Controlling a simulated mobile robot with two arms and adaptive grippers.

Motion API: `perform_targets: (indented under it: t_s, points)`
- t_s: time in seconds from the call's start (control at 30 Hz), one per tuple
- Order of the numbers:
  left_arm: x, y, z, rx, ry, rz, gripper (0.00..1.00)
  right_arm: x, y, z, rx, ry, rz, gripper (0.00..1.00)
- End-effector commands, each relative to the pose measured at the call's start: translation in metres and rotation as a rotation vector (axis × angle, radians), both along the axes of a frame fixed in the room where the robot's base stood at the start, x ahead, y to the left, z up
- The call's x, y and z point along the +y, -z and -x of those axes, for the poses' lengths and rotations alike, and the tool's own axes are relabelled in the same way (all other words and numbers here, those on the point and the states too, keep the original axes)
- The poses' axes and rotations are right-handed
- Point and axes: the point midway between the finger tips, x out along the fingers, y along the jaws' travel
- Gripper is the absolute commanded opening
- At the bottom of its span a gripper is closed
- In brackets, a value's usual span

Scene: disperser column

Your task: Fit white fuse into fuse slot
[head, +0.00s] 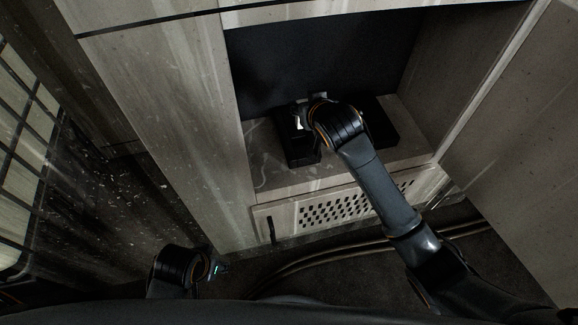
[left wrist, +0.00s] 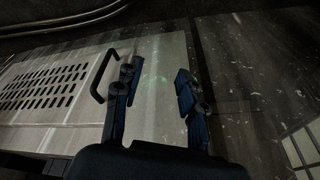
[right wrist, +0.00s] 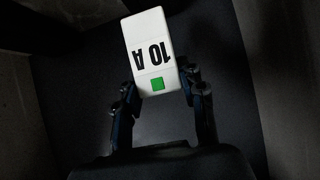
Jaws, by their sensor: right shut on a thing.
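The white fuse (right wrist: 150,50) fills the upper middle of the right wrist view, with "10 A" upside down and a green square on its face. My right gripper (right wrist: 158,90) is shut on its lower end, one finger on each side. In the head view my right gripper (head: 318,100) is inside the cabinet recess, its fingers mostly hidden by the wrist. A small white patch beside it may be part of the fuse. The fuse slot cannot be made out. My left gripper (left wrist: 157,85) is open and empty, low outside the cabinet.
A black block (head: 300,150) and another dark block (head: 382,125) stand on the recess shelf (head: 270,178), either side of my right wrist. Below is a perforated panel (head: 340,206) with a black handle (head: 270,229). Side walls bound the recess. Cables (head: 310,257) run along the floor.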

Motion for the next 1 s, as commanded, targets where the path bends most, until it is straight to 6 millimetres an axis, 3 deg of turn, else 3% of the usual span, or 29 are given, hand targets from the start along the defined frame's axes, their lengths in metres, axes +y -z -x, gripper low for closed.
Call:
perform_targets:
  t_s: [0.17, 0.4, 0.53, 0.67, 0.9, 1.0]
  points:
    - [0.001, -0.015, 0.002, -0.012, -0.001, 0.0, 0.4, 0.004, 0.003, -0.002, 0.0, 0.002, 0.0, 0.07]
    - [0.002, -0.053, 0.009, -0.033, -0.004, 0.002, 0.4, 0.004, 0.038, -0.001, 0.0, 0.002, 0.003, 0.07]
    - [0.003, -0.066, 0.013, -0.038, -0.004, 0.002, 0.4, 0.004, 0.048, -0.001, 0.0, 0.002, 0.0, 0.07]
    - [0.003, -0.067, 0.015, -0.039, -0.006, 0.001, 0.4, 0.004, 0.058, -0.001, 0.002, 0.003, 0.001, 0.07]
    - [0.004, -0.059, 0.016, -0.041, -0.006, 0.002, 0.4, 0.004, 0.096, -0.001, 0.002, 0.002, 0.002, 0.07]
    - [0.004, -0.059, 0.016, -0.041, -0.006, 0.002, 0.4, 0.004, 0.099, -0.001, -0.001, 0.002, 0.001, 0.07]
